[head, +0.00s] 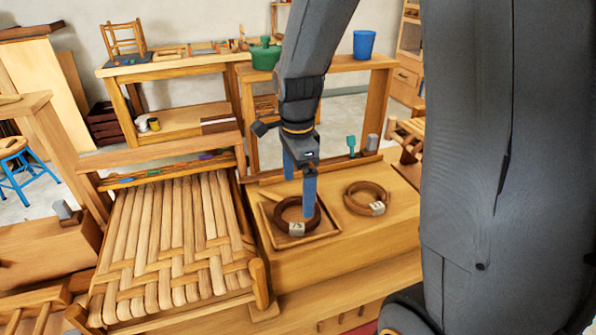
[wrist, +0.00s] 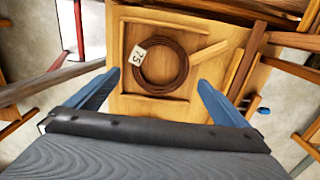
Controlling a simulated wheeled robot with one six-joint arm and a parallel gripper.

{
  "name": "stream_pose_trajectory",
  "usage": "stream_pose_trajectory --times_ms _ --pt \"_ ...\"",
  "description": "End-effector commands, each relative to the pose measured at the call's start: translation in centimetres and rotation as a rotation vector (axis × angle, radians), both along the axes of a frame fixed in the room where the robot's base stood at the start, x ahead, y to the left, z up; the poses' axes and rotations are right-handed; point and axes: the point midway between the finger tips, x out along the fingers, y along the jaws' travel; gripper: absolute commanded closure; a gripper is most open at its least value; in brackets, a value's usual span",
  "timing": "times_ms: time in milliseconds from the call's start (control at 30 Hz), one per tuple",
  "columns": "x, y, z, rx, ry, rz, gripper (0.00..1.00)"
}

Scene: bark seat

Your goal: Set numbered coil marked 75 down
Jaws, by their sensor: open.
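The brown coil marked 75 (head: 281,220) lies flat inside a shallow square wooden tray (head: 262,222) on the wooden bench. Its white tag reads 75. In the wrist view the coil (wrist: 184,62) lies beyond my fingertips, with the tag on its left side. My gripper (head: 299,175) is above the tray, its blue fingers pointing down; one finger overlaps the coil in the head view. In the wrist view the gripper (wrist: 158,90) is open, its fingers wide apart with nothing between them. Whether a finger touches the coil I cannot tell.
A second tagged coil (head: 367,198) lies on the bench right of the tray. A woven bark seat (head: 180,235) stands close on the left. A teal-handled tool (head: 351,145) and a grey cylinder (head: 372,142) stand at the bench's back edge. Bare bench lies in front of the second coil.

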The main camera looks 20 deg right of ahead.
Motion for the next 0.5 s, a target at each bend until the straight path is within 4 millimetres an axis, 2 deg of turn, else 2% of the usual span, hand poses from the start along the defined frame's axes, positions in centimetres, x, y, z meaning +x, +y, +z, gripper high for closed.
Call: stream_pose_trajectory --times_ms 100,300,500 --pt "0.1 0.0 2.1 0.0 -0.005 0.0 0.0" --pt "0.1 0.0 4.6 0.0 -0.003 0.0 0.0" --pt "-0.3 0.0 5.2 0.0 -0.004 0.053 0.0"
